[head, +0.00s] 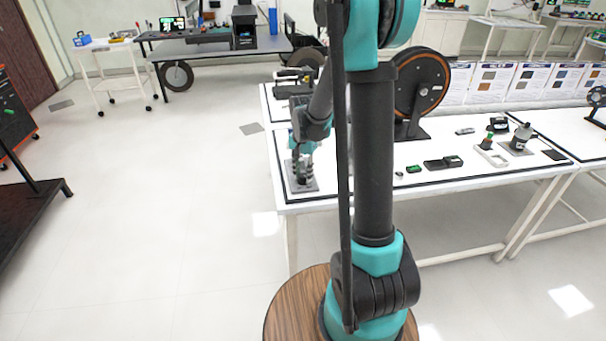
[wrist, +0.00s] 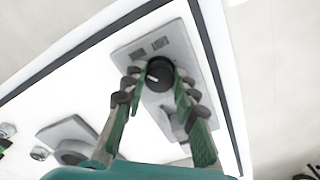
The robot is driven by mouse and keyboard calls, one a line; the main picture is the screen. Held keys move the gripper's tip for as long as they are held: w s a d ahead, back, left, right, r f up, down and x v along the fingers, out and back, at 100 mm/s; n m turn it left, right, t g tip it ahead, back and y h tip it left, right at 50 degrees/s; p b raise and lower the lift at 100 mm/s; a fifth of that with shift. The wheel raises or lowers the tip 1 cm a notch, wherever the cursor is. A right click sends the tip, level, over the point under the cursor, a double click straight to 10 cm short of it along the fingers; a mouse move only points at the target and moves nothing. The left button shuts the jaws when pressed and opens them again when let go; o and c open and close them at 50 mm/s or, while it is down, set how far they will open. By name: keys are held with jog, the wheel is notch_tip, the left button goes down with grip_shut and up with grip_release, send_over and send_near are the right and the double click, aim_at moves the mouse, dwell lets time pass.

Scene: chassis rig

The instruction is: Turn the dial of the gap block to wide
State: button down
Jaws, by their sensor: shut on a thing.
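The gap block is a grey plate (wrist: 130,55) with a black round dial (wrist: 159,73) on it. In the wrist view the dial carries a pale pointer mark, and two dark labels sit on the plate beyond it, too blurred to read. My gripper (wrist: 156,82) has its two green-backed fingers around the dial, one on each side, shut on it. In the head view the gap block (head: 304,186) lies at the near left corner of the white table, with my gripper (head: 303,172) coming down on it from above. The dial is hidden there.
The white table (head: 440,176) has a dark edge strip close to the block. A second grey block (wrist: 68,140) shows at lower left in the wrist view. A black wheel on a stand (head: 420,85) and several small parts stand farther right. My arm hides part of the table.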

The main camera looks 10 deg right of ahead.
aim_at(303, 176)
dwell(0.3)
jog(key=c, duration=1.2)
grip_release()
notch_tip(303, 176, up, 12)
jog(key=s+d+f+n+t, duration=0.1)
jog(key=s+f+n, duration=0.1)
jog(key=s, duration=0.5)
jog(key=s+d+f+n+t, duration=0.1)
jog(key=s+f+n, duration=0.2)
jog(key=s, duration=0.4)
jog(key=s+d+f+n+t, duration=0.2)
jog(key=s+f, duration=0.2)
jog(key=s, duration=0.4)
jog(key=shift+f+n, duration=0.3)
jog(key=shift+f, duration=0.1)
